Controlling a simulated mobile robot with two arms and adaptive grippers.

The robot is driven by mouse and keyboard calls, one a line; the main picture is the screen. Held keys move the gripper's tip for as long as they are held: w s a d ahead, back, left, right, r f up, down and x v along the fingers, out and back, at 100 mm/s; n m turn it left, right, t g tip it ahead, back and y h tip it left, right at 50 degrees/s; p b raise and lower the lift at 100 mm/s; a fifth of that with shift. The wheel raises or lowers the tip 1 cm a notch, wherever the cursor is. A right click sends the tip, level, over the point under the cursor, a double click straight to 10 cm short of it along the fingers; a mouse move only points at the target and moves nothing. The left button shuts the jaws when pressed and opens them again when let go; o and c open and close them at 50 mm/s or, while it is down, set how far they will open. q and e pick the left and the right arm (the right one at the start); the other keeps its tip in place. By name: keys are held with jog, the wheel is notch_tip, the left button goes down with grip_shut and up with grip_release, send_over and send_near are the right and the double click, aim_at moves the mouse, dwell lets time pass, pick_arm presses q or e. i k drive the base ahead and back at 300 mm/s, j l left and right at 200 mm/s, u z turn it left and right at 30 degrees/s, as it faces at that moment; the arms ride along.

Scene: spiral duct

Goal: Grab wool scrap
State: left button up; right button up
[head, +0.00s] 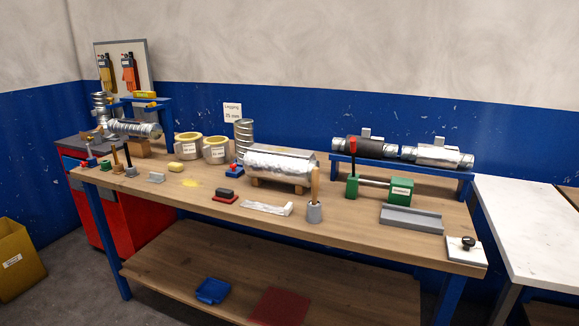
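No thing in the head view is clearly labelled as the wool scrap. A small pale-yellow block (175,167) lies on the workbench (330,222), in front of two labelled yellow-and-white rolls. A flat patch of yellow bits (191,183) lies on the bench just to its right. Either could be the wool scrap; I cannot tell which. Neither of my grippers is in view, and nothing touches the block or the patch.
The rolls (187,147) and a foil-wrapped duct (278,166) stand behind. A red-based block (225,196), a crumpled silvery strip (267,208) and a wooden-handled tool (315,205) stand or lie to the right. A yellow bin (18,262) is on the floor at left.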

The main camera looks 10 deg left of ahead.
aim_at(172, 166)
jog(key=j+u, duration=0.2)
jog(key=j, duration=0.3)
jog(key=i+j+u, duration=0.2)
jog(key=j, duration=0.3)
jog(key=j+u, duration=0.15)
jog(key=j, duration=0.35)
